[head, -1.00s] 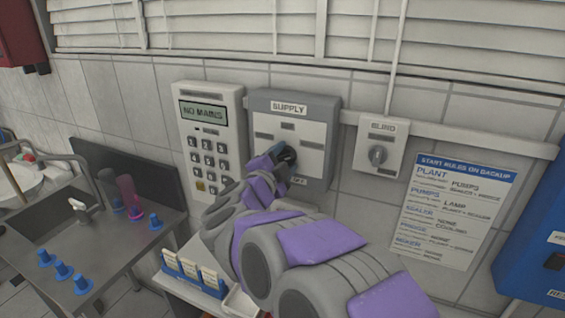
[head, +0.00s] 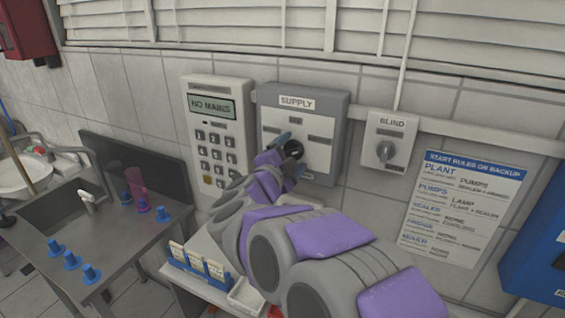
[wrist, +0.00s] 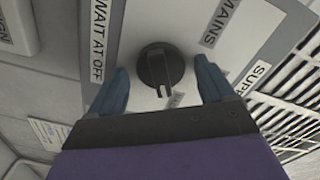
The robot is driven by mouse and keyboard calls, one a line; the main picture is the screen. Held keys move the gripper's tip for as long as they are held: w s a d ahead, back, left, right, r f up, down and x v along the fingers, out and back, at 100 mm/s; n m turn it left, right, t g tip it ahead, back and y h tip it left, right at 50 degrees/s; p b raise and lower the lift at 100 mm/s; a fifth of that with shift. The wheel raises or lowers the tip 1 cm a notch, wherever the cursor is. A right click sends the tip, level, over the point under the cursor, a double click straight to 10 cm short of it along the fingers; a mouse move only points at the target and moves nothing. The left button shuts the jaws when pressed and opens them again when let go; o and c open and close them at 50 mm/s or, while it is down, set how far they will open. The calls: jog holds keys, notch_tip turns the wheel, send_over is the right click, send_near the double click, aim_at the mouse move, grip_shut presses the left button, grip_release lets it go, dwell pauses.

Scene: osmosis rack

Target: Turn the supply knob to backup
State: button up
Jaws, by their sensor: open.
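The supply box (head: 336,112) is grey with a white face and a "SUPPLY" label, mounted on the tiled wall. Its round black knob (head: 294,149) sits mid-face. In the wrist view the knob (wrist: 160,68) has a pale mark on its ridge, pointing toward the bottom of the picture. A "WAIT AT OFF" label and a "MAINS" label show around it; another label is partly hidden. My gripper (wrist: 164,88) is open, with one blue finger on each side of the knob and visible gaps between. In the head view my gripper (head: 289,155) partly covers the box's lower left.
A keypad panel (head: 218,140) reading "NO MAINS" is left of the box. A "BLIND" switch (head: 385,150) and a rules sheet (head: 462,208) are to the right.

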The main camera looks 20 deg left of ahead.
jog(key=s+a+p, duration=0.1)
jog(key=s+p, duration=0.2)
jog(key=s, duration=1.4)
jog(key=shift+a, duration=0.25)
jog(key=w+r+n+g+y, duration=0.25)
jog(key=w+n+y, duration=0.25)
jog(key=n+y, duration=0.25)
jog(key=s+d+f+n+g+h, duration=0.1)
jog(key=s+d+f+n+g, duration=0.1)
jog(key=s+d+f+g, duration=0.6)
jog(key=s+d+f+n+g+h, duration=0.1)
jog(key=s+d+f+n+h, duration=0.15)
jog(key=s+d, duration=0.6)
jog(key=s+d+f+n+g+h, duration=0.15)
jog(key=s+d+f+g, duration=0.35)
jog(key=d, duration=0.8)
jog(key=s+d+f+g+h, duration=0.1)
jog(key=s+d+f+g, duration=0.1)
jog(key=s+d, duration=0.6)
jog(key=shift+s+g, duration=0.45)
jog(key=shift+g, duration=0.2)
